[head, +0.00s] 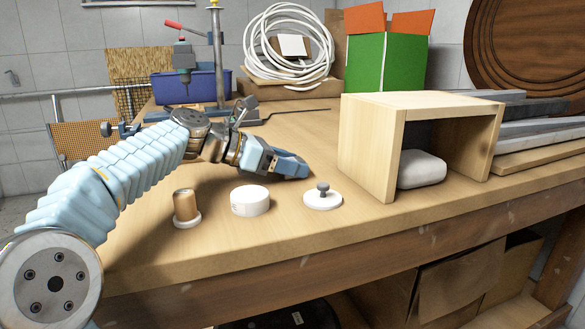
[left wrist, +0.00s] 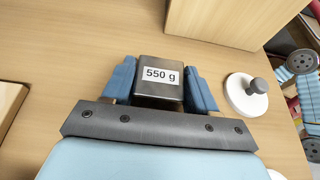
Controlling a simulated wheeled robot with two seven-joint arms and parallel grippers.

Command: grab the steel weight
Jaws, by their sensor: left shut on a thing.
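The steel weight (left wrist: 160,86) is a grey metal block with a white label reading "550 g". In the left wrist view it sits between the two blue fingers of my left gripper (left wrist: 161,75), which is shut on it. In the head view my left gripper (head: 290,166) is low over the workbench, behind the small white items, and its fingers hide the weight. I cannot tell whether the weight touches the bench. My right gripper is in neither view.
A white disc with a grey knob (head: 323,200) is just in front of the gripper. A white round block (head: 250,202) and a copper-coloured cylinder (head: 186,204) stand left of it. An open wooden box (head: 368,150) holding a pale rounded block (head: 421,170) stands to the right.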

